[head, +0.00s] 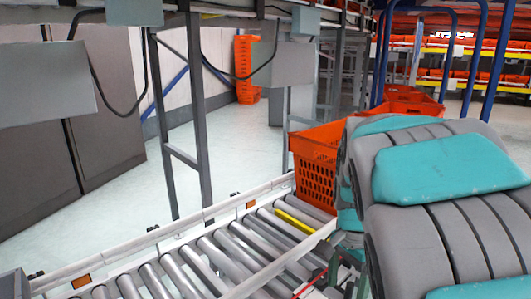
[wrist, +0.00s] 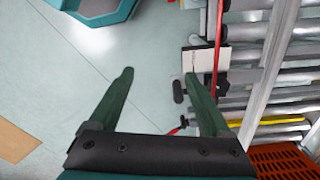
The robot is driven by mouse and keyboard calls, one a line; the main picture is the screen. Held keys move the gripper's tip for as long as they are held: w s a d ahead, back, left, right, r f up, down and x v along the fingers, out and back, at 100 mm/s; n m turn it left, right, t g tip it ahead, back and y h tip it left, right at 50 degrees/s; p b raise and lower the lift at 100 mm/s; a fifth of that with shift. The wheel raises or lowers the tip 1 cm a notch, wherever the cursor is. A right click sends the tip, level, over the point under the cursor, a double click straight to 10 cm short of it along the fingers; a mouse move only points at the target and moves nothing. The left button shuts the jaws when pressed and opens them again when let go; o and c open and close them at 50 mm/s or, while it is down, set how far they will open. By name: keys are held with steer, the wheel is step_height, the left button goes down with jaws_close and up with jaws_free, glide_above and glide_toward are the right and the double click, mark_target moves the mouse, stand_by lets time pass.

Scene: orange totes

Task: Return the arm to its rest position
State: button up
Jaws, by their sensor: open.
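My gripper (wrist: 159,76) shows in the wrist view with its two dark green fingers spread apart. Nothing is held between them; pale floor shows in the gap. It points down over the floor beside the roller conveyor. In the head view my grey and teal arm links fill the right side, folded close to the camera. The gripper's fingers cannot be made out clearly there.
The roller conveyor (head: 222,262) runs along the front, with an orange tote (head: 316,172) at its far end. The tote's edge shows in the wrist view (wrist: 283,160). A stack of orange totes (head: 247,70) stands behind. Metal posts (head: 198,115) rise beyond the conveyor.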

steer(key=s+f+n, duration=0.3)
steer(key=s+n, duration=0.3)
steer(key=s, duration=0.5)
steer(key=s+a+f+n+g, duration=0.1)
steer(key=s+f+n, duration=0.2)
steer(key=s+n, duration=0.3)
steer(key=s, duration=0.5)
steer(key=shift+a, duration=0.3)
